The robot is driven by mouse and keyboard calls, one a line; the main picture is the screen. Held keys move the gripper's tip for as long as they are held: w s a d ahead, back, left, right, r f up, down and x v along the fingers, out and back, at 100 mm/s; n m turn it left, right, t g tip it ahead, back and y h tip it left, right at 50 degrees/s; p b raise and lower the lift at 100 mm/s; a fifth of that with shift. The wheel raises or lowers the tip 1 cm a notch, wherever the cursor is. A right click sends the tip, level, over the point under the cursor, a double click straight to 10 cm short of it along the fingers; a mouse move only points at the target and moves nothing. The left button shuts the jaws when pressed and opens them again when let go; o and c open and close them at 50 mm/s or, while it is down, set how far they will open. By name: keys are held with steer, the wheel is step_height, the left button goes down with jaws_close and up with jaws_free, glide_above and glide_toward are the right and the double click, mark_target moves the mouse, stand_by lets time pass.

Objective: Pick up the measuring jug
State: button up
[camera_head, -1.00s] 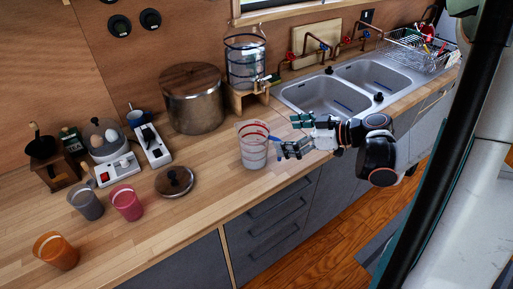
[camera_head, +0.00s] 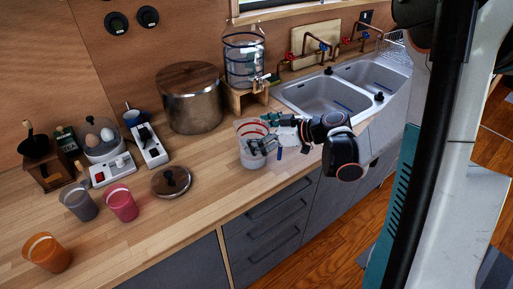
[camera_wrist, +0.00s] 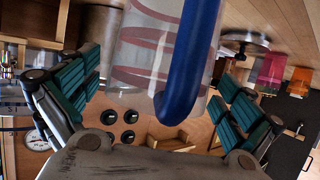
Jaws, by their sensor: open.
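The measuring jug (camera_head: 251,160) is clear with red markings and stands upright on the wooden counter. In the wrist view the jug (camera_wrist: 140,60) and its blue handle (camera_wrist: 188,70) fill the space between my open fingers. My gripper (camera_head: 262,138) is at the right side of the jug in the head view and partly covers it. The gripper also shows in the wrist view (camera_wrist: 165,105), with a green-padded finger on each side of the jug. I cannot tell whether either finger touches it.
A steel pot (camera_head: 192,112) and a glass dispenser (camera_head: 244,62) stand behind the jug. A round lid (camera_head: 171,181) lies to its left, with pink (camera_head: 121,203), grey (camera_head: 79,203) and orange (camera_head: 47,252) cups beyond. The sink (camera_head: 318,98) is behind right. The counter front is clear.

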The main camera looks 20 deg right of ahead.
steer(key=c, duration=1.4)
steer(key=shift+r, duration=0.1)
